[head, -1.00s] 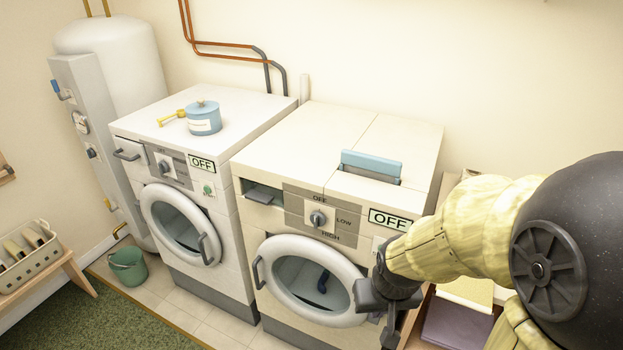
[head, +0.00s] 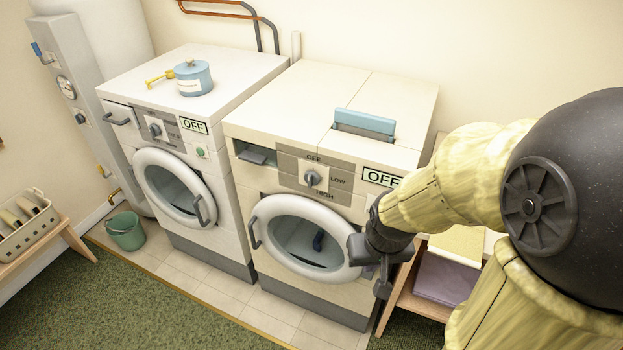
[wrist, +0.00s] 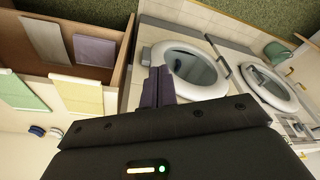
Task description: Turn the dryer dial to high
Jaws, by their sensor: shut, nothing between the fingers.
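The dryer (head: 243,125) is the right-hand white machine in the head view, with a round glass door (head: 302,240). Its grey dial (head: 312,178) sits on a panel marked OFF at top, LOW at right and HIGH below. The dial's ridge looks roughly upright, near OFF.
A washer (head: 115,85) stands left of the dryer, with a blue tin (head: 193,78) and yellow scoop on top. A blue-topped flap (head: 364,122) stands up from the dryer top. A shelf with folded cloths (head: 447,285) is close right of my gripper. Green carpet (head: 150,300) lies clear in front.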

